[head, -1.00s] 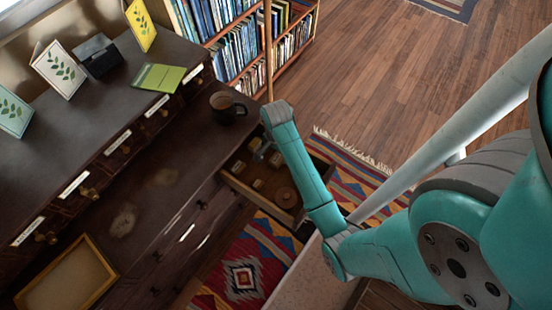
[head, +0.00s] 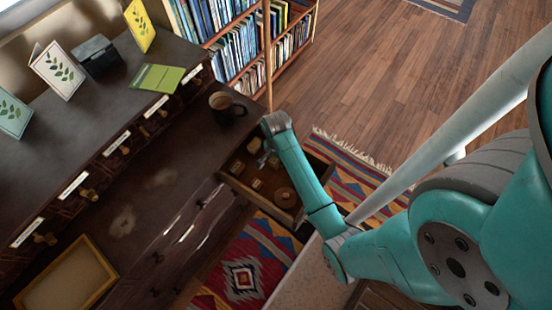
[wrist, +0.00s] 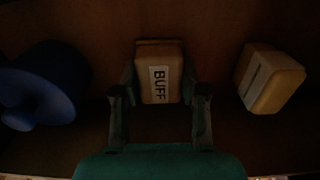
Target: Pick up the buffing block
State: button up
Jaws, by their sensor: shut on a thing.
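The buffing block (wrist: 160,82) is a tan block with a white label reading "BUFF", in the middle of the wrist view. My gripper (wrist: 160,92) has one finger on each side of it and is shut on it. Dark wood of the open drawer (head: 258,196) shows behind it in the wrist view. I cannot tell whether the block still touches the drawer floor. In the head view my forearm reaches down over the drawer, and the block cannot be made out clearly.
A second tan block (wrist: 270,78) with a pale strip lies to the right, and a round blue object (wrist: 42,86) lies to the left. A dark mug (head: 226,108) stands on the desk beside the drawer. A round brown item (head: 285,197) is in the drawer.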

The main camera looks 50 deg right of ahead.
notch_tip(320, 180, up, 10)
jog(key=shift+r, duration=0.1)
dwell(0.5)
